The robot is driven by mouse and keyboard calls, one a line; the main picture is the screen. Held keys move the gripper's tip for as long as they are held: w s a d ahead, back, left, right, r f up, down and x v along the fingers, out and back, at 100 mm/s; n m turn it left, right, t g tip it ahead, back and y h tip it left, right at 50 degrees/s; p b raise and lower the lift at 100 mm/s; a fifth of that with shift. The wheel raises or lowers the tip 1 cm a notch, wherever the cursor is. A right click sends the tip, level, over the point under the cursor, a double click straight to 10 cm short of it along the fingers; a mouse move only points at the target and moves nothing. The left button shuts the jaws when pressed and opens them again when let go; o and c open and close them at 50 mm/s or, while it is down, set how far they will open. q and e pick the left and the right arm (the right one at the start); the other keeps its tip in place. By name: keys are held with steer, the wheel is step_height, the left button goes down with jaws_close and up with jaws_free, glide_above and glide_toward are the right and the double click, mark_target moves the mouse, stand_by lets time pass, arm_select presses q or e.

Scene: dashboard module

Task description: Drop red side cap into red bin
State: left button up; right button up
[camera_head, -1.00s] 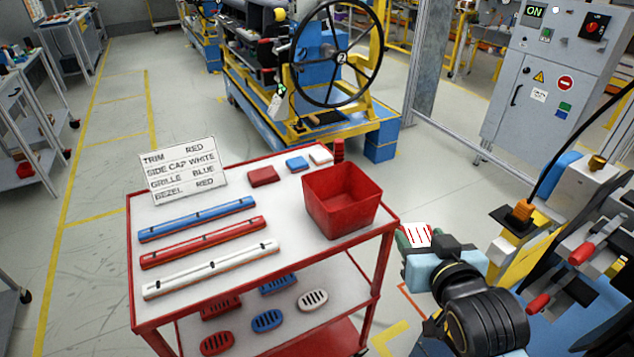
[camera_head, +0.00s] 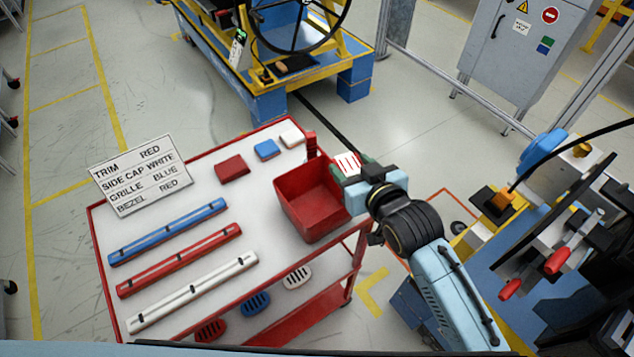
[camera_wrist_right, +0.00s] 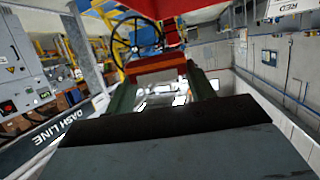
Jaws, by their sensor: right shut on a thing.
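The red bin (camera_head: 325,221) stands at the right edge of the cart top, open side up. My right gripper (camera_head: 348,166) is at the bin's right rear rim in the head view and is shut on a small piece, taken as the red side cap (camera_wrist_right: 157,68). That piece looks red between the two fingers in the wrist view. In the head view its visible face (camera_head: 347,163) looks white with red stripes. How far it is above the rim is hard to tell. My left gripper is not in view.
The red-framed cart (camera_head: 160,197) carries blue, red and white long bars, small red, blue and white blocks and a sign (camera_head: 137,175). Grilles lie on its lower shelf. A machine with levers (camera_head: 555,260) stands at the right. A steering-wheel stand (camera_head: 290,55) is behind.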

mark_target(338, 164)
steer(key=a+p, duration=0.1)
steer(key=a, duration=0.1)
steer(key=a+n+y+p, duration=0.1)
steer(key=shift+w+r+g+p, duration=0.15)
steer(key=shift+r+g+p, duration=0.2)
steer(key=shift+g, duration=0.05)
arm_select(q)
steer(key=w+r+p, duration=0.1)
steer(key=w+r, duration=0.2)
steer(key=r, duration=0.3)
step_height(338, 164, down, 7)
steer(key=b, duration=0.6)
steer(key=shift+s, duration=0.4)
arm_select(e)
step_height(338, 164, down, 7)
steer(key=a, duration=0.1)
steer(key=shift+a+r+n+y, duration=0.15)
steer(key=shift+a+n+y, duration=0.15)
steer(key=shift+n, duration=0.1)
steer(key=o, duration=1)
steer(key=shift+o, duration=0.2)
steer(key=shift+s+d, duration=0.1)
steer(key=shift+s, duration=0.1)
